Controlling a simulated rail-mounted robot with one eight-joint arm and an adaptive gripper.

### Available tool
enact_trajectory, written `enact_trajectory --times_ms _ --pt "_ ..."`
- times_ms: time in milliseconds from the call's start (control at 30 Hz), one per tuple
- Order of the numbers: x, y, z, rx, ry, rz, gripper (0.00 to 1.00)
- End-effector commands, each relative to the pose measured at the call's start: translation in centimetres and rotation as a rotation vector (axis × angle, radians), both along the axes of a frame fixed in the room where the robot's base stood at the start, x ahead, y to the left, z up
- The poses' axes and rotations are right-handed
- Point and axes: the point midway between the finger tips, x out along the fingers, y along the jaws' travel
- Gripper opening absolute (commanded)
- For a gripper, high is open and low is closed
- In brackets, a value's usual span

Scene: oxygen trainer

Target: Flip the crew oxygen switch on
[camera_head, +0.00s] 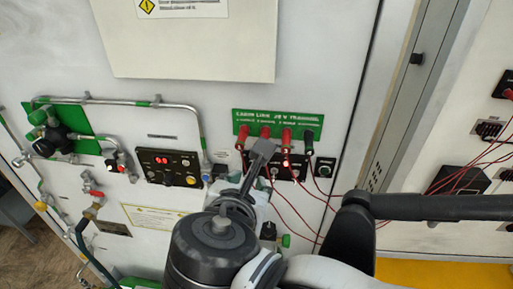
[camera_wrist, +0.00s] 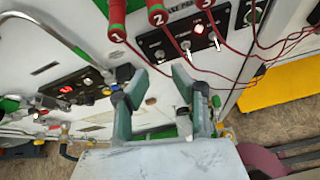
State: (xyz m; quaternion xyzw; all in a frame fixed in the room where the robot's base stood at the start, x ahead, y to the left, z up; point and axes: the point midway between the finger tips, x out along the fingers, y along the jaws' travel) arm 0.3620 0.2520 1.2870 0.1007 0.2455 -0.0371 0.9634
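In the head view the panel (camera_head: 298,172) is partly hidden behind my gripper (camera_head: 262,153). Its labels are too small to read, so I cannot tell which toggle is the crew oxygen switch. In the wrist view my gripper (camera_wrist: 160,74) has its two fingers apart with nothing between them. The fingertips appear just below the panel; contact cannot be told.
A black display panel (camera_head: 168,167) with red digits is to the left. Metal pipes (camera_head: 150,104) and a green-backed valve (camera_head: 50,135) are further left. A yellow floor area (camera_head: 440,274) lies right.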

Motion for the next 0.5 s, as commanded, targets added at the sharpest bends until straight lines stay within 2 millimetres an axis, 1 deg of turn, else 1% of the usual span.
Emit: enact_trajectory --times_ms 33,300,500 --pt "-0.7 0.1 0.3 -0.001 0.000 0.004 0.25" --pt "-3.9 0.2 2.1 -0.001 0.000 0.004 0.25" --pt "-5.5 0.2 3.0 -0.001 0.001 0.003 0.25"
